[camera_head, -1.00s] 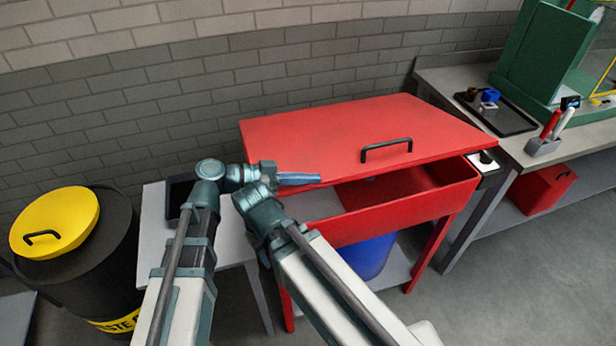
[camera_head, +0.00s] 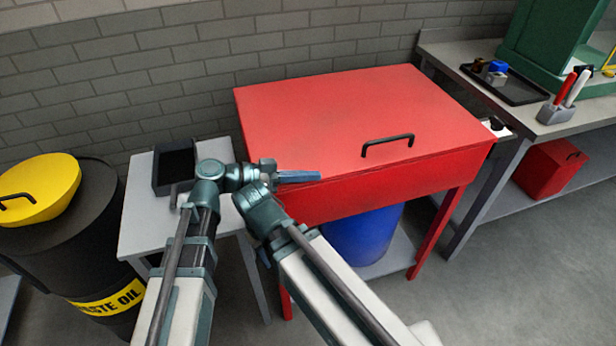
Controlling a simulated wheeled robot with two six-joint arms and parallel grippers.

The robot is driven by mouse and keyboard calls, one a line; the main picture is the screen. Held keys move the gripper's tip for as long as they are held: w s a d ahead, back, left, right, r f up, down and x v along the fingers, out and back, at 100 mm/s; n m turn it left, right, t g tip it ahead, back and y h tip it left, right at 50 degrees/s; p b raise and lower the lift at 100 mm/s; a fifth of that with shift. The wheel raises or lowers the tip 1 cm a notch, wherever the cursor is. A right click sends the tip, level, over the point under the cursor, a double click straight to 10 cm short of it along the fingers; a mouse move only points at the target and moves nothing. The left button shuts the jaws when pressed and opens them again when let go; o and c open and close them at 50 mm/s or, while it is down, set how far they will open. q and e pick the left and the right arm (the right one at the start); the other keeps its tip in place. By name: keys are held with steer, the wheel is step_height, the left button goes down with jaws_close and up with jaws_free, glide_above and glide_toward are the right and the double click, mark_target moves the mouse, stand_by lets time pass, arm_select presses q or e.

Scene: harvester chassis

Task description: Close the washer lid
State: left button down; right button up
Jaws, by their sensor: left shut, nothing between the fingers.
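The red washer lid (camera_head: 330,115) lies flat on the red washer basin (camera_head: 390,185), and no gap shows between them along the front. A black handle (camera_head: 388,145) sits near the lid's front edge. My left gripper (camera_head: 300,177) is shut and empty. Its fingers point right, at the front left edge of the lid; I cannot tell whether they touch it. My right gripper does not show.
A blue drum (camera_head: 362,238) stands under the washer. At left are a small grey table (camera_head: 140,225) with a black bin (camera_head: 173,168) and a black waste oil drum (camera_head: 100,240) with a yellow lid (camera_head: 45,190). A workbench (camera_head: 450,60) stands at right. Floor at lower right is clear.

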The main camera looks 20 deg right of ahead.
arm_select(q)
steer(key=shift+s+f, duration=0.35)
steer(key=shift+f, duration=0.2)
steer(key=r+p+v, duration=0.1)
steer(key=p+v, duration=0.2)
steer(key=v, duration=1.1)
steer(key=shift+w, duration=0.3)
steer(key=shift+d, duration=0.1)
